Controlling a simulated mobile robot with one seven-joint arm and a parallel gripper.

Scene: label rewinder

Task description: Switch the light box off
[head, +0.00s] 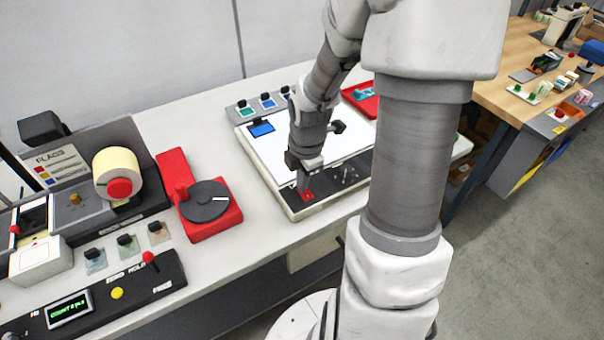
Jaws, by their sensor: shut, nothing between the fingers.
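The light box (270,152) is a pale, low case with a bright white panel and a dark strip along its front. A red switch (308,196) sits in that strip near the front left corner. My gripper (303,184) points down right at the switch, shut and empty, its tips touching or just above it. The tips and arm hide part of the switch's surroundings, and my arm covers the box's right part. I cannot tell which way the switch is set.
A blue-topped piece (262,128) lies on the panel's back left. Left of the box stand a red base with a black disc (205,201), a label roll (117,173) and a black control panel (110,294). A wooden workbench (500,75) stands at right.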

